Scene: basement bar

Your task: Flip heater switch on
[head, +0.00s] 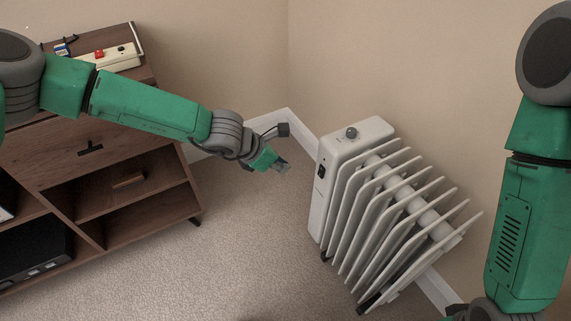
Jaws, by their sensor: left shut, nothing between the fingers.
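A white oil-filled radiator heater (335,190) stands on the carpet right of the middle in the head view, near the wall corner. Its control panel has a dark switch (321,172) on the left face and a grey knob (351,133) on top. Which way the switch is set is too small to tell. My left gripper (283,166) is shut and empty, left of the heater and apart from it, roughly level with the switch in the picture. My right arm hangs at the right edge; its gripper is outside the picture.
A brown wooden cabinet (80,170) with open shelves stands at the left. A power strip (112,58) with a red switch lies on top of it. A black box (38,252) sits on a lower shelf. Carpet between cabinet and heater is clear. Beige walls meet behind the heater.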

